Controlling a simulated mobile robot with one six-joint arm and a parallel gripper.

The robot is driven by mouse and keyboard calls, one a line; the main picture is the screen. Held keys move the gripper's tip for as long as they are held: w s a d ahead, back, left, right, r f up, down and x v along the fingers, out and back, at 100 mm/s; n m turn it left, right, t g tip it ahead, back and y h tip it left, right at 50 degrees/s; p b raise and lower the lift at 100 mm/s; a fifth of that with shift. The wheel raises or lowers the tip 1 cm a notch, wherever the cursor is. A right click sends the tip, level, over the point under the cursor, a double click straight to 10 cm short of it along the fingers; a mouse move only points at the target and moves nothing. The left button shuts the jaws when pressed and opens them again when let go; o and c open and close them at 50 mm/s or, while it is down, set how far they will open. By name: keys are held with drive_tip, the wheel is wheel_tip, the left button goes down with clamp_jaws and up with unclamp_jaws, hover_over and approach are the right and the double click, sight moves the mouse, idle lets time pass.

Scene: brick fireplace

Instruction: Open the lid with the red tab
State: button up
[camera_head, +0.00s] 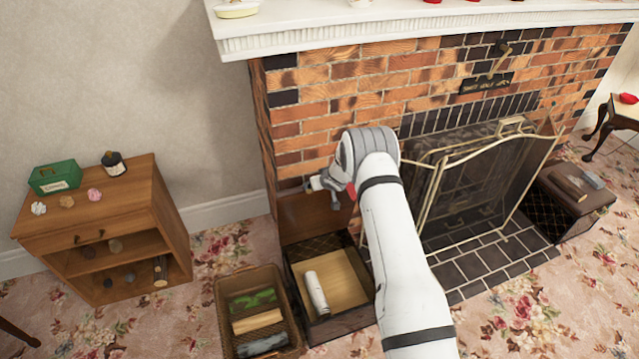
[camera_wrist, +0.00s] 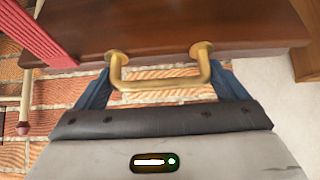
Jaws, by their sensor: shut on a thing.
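The brown wooden lid (camera_head: 310,215) stands raised, roughly upright, at the back of a dark box (camera_head: 335,325) with a lattice pattern. The lid's underside faces the open box, which holds a pale rolled thing (camera_head: 316,292). In the wrist view the lid (camera_wrist: 150,28) carries a brass handle (camera_wrist: 160,84). My gripper (camera_wrist: 164,88) is shut on this handle, with blue fingers at its two ends. In the head view my gripper (camera_head: 328,184) is at the lid's top edge, partly hidden by my arm. A small red piece (camera_head: 350,190) shows beside it; a red ribbed strip (camera_wrist: 40,35) shows upper left in the wrist view.
A wicker basket (camera_head: 283,332) stands left of the box. The brick fireplace wall (camera_head: 290,130) is close behind the lid. A brass-framed fire screen (camera_head: 470,185) stands to the right. A wooden cabinet (camera_head: 150,205) is at the left, with carpet between.

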drive_tip(key=shift+w+d+r, duration=0.1)
drive_tip(key=shift+w+r, duration=0.15)
drive_tip(key=o, duration=1.1)
drive_tip(key=shift+c, duration=0.2)
drive_tip(key=shift+s+f, duration=0.1)
drive_tip(key=shift+s, duration=0.2)
drive_tip(key=b+v, duration=0.1)
drive_tip(key=v, duration=0.6)
drive_tip(key=shift+r, duration=0.3)
drive_tip(key=shift+d+r, duration=0.1)
